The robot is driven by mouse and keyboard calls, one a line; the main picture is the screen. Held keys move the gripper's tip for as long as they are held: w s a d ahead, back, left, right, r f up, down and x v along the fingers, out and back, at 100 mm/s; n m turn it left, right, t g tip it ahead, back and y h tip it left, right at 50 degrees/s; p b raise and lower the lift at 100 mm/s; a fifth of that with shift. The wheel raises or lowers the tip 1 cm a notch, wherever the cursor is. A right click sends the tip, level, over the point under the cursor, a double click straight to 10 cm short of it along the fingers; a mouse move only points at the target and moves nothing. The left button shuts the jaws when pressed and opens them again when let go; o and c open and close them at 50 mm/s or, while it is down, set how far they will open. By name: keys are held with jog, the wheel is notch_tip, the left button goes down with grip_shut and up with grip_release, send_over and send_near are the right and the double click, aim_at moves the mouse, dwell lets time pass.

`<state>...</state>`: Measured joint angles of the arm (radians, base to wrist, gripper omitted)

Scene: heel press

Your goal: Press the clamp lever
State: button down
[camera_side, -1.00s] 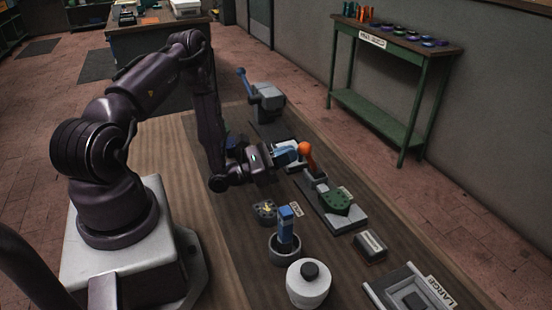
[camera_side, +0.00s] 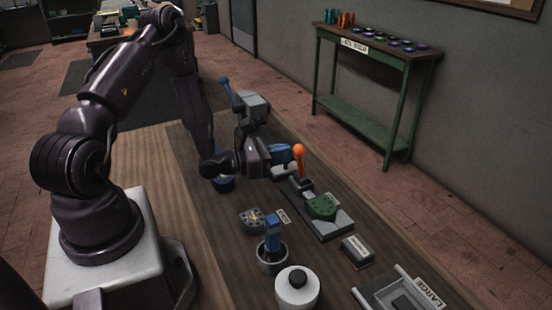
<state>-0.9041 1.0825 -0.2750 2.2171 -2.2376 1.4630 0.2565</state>
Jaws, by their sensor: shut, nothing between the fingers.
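An orange-topped lever (camera_side: 299,158) stands roughly upright at the far end of a grey fixture (camera_side: 338,225). A green block (camera_side: 321,207) sits on that fixture. My gripper (camera_side: 290,154) is shut and empty. Its blue fingertips are just left of the lever's orange top, at about the same height in the picture. I cannot tell whether they touch it. A grey machine with a raised blue handle (camera_side: 226,86) stands behind my gripper, which partly hides it.
A round holder with a blue upright piece (camera_side: 272,232), a white lidded pot (camera_side: 297,291), a yellow-marked round part (camera_side: 252,217) and a small dark block (camera_side: 357,251) stand nearer. A tray marked LARGE (camera_side: 365,297) is at front right. A green shelf table (camera_side: 372,55) stands beyond the bench.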

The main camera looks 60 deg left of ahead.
jog(key=w+g, duration=0.1)
jog(key=w+r+g, duration=0.1)
jog(key=shift+w+r+g, duration=0.25)
jog(key=shift+w+g, duration=0.15)
jog(key=shift+w+r+g, duration=0.15)
jog(key=shift+w+g, duration=0.55)
jog(key=shift+g, duration=0.1)
jog(key=w+g, duration=0.2)
jog(key=shift+w+n+g+y, duration=0.25)
jog(key=shift+n+g+y, duration=0.05)
jog(key=shift+n+g, duration=0.1)
jog(key=shift+w+d+f, duration=0.1)
jog(key=shift+f, duration=0.1)
jog(key=v, duration=1)
jog(key=shift+s+a, duration=0.25)
jog(key=shift+s, duration=0.1)
jog(key=shift+f, duration=0.1)
